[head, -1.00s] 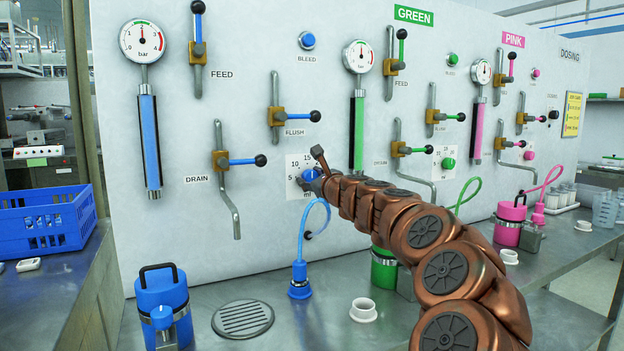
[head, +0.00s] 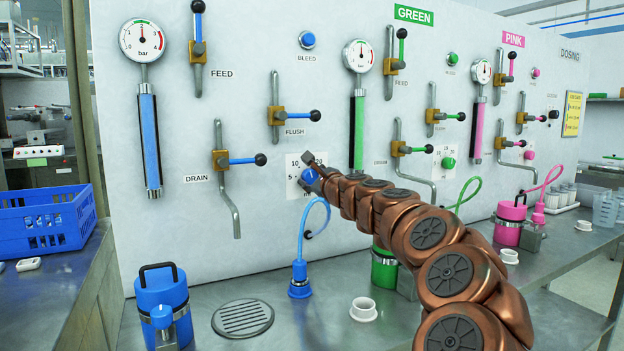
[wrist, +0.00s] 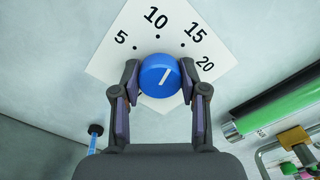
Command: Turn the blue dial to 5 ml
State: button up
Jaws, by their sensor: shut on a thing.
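The blue dial (wrist: 159,75) sits on a white scale plate (wrist: 108,62) marked 5, 10, 15 and 20. My gripper (wrist: 158,82) is shut on the dial, one finger on each side, in the wrist view. In the head view the dial (head: 309,176) is partly hidden behind my gripper (head: 313,172), and the right part of the plate (head: 293,178) is covered.
A blue hose (head: 302,236) hangs just below the dial. The blue flush lever (head: 298,114) is above it and the blue drain lever (head: 243,161) is to its left. A green sight tube (wrist: 285,108) is at the right in the wrist view.

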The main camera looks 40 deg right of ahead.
jog(key=n+b, duration=0.1)
jog(key=n, duration=0.2)
jog(key=shift+f+n, duration=0.15)
jog(key=shift+n, duration=0.25)
jog(key=n+b, duration=0.1)
jog(key=n, duration=0.2)
jog(key=shift+b, duration=0.3)
jog(key=n+b, duration=0.3)
jog(key=n, duration=0.3)
jog(key=shift+f+b, duration=0.15)
jog(key=shift+b, duration=0.25)
jog(key=shift+n+b, duration=0.45)
jog(key=shift+n, duration=0.35)
jog(key=o, duration=1.1)
jog(key=shift+r, duration=0.2)
jog(key=shift+o, duration=0.2)
jog(key=shift+s, duration=0.1)
